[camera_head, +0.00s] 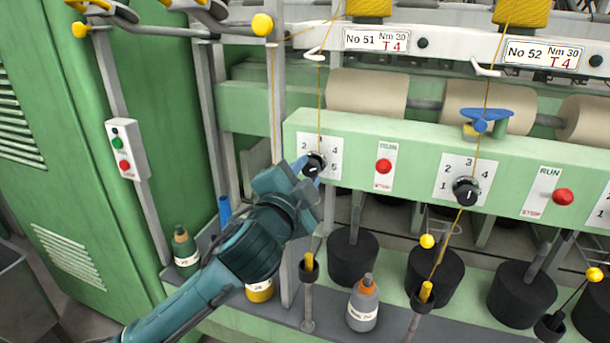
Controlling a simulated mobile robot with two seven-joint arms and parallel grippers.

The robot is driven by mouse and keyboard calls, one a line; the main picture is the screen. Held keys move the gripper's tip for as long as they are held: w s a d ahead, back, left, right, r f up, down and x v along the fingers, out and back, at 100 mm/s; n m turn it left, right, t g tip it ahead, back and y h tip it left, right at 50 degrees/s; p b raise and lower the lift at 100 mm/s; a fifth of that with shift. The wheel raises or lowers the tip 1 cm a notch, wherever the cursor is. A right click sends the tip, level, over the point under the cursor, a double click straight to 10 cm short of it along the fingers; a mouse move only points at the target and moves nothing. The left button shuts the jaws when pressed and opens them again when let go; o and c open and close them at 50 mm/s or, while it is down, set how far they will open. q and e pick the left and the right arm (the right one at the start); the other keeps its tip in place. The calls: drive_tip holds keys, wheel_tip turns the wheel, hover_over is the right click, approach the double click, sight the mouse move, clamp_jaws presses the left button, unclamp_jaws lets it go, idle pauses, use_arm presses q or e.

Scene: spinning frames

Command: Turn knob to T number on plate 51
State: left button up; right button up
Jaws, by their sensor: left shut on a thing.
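The plate (376,41) on the upper rail reads "No 51", "Nm 20" and, in red, "T 4". Below it, a black knob (316,161) sits on a white dial (334,143) on the green panel. The numbers 2, 4 and 5 show on this dial. Part of its lower left is hidden by my gripper, and where the knob points is hard to make out. My left gripper (309,165) comes in from the lower left and is shut on this knob. My right gripper is not in view.
To the right are a red stop button (383,166) and a second knob (466,190) below plate No 52 (543,53). A yellow thread hangs down over the first dial. Bottles, including an orange-capped grey one (363,305), and black pots (352,258) stand below the panel.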

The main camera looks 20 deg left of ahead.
use_arm(q)
drive_tip(key=shift+r+m, duration=0.1)
drive_tip(key=shift+m, duration=0.2)
idle(0.4)
drive_tip(key=o, duration=1)
